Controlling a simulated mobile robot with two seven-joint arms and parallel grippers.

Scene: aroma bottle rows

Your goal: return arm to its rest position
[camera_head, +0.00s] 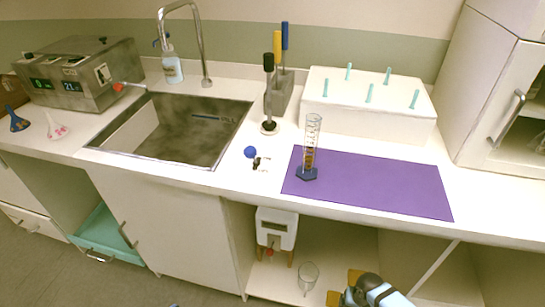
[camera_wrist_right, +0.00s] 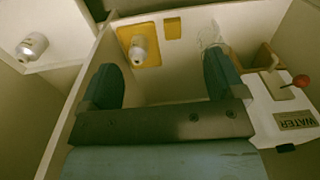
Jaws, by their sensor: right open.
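My right arm (camera_head: 370,291) shows at the bottom edge of the head view, low in front of the open shelf under the counter. In the right wrist view my right gripper (camera_wrist_right: 163,80) is open, its two dark blue fingers wide apart with nothing between them. A small white bottle (camera_wrist_right: 138,48) stands in a yellow holder (camera_wrist_right: 152,62) beyond the fingertips, apart from them. In the head view the yellow holder (camera_head: 334,298) is partly hidden by my arm.
A white water dispenser (camera_head: 275,230) and a clear glass beaker (camera_head: 308,277) are on the shelf left of my right arm. The counter edge and purple mat (camera_head: 400,185) lie above it. Another white bottle (camera_wrist_right: 32,46) sits beyond a divider in the wrist view.

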